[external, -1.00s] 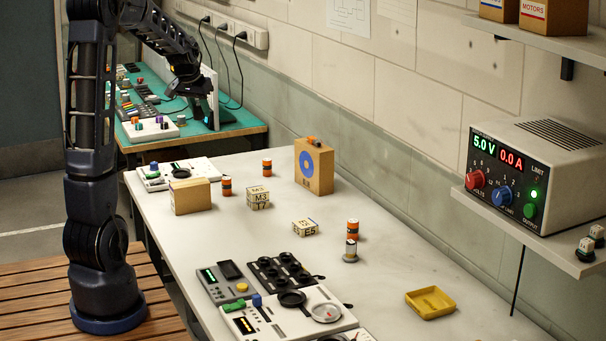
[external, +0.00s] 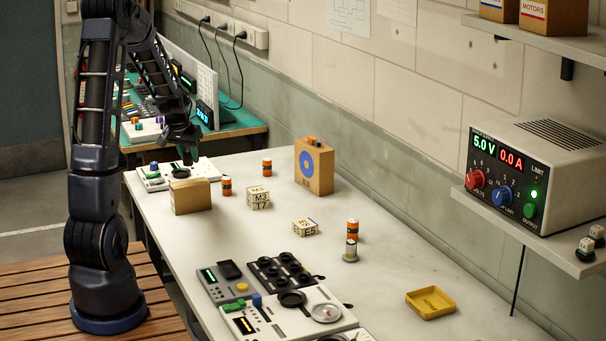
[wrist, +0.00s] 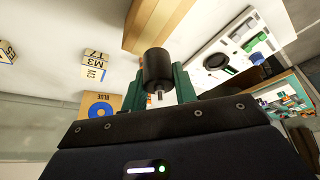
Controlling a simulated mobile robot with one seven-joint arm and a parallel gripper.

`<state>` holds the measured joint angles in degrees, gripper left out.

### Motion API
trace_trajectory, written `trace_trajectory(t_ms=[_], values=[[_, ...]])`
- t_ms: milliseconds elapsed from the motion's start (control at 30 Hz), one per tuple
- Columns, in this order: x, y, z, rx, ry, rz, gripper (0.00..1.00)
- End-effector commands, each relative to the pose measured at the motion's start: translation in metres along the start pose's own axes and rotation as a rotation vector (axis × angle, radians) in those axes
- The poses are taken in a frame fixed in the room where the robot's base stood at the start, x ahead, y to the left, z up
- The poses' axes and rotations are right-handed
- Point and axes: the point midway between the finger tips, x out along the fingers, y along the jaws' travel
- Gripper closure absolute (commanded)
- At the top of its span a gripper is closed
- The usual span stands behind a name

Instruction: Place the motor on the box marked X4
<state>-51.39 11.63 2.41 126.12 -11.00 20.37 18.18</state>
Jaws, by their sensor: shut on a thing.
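My gripper (wrist: 158,78) is shut on a black cylindrical motor (wrist: 157,64), its metal shaft pointing back toward the wrist. In the external view my gripper (external: 186,138) hangs over the far left end of the bench, above and behind a plain tan box (external: 191,197). A pale block (external: 258,199) reads M3 and T7; it also shows in the wrist view (wrist: 94,67). A lower block (external: 305,228) seems to read E5. I cannot read X4 on any face.
A tan box with a blue ring (external: 314,167) stands by the wall. Orange-black cylinders (external: 352,229) stand on the bench. A control panel (external: 153,178) lies near my gripper; more panels (external: 290,310) are in front. A yellow tray (external: 430,303) is at right.

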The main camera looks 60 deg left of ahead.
Motion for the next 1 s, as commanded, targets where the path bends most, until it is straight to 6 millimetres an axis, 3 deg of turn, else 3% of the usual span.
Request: trace_trajectory(t_ms=[267, 567, 967, 1000], values=[[0.017, 0.000, 0.007, 0.000, -0.001, 0.000, 0.96], [0.050, 0.000, 0.021, 0.000, -0.001, 0.000, 0.96], [0.054, 0.000, 0.022, 0.000, 0.000, 0.000, 0.96], [0.054, 0.000, 0.022, 0.001, 0.000, 0.000, 0.66]])
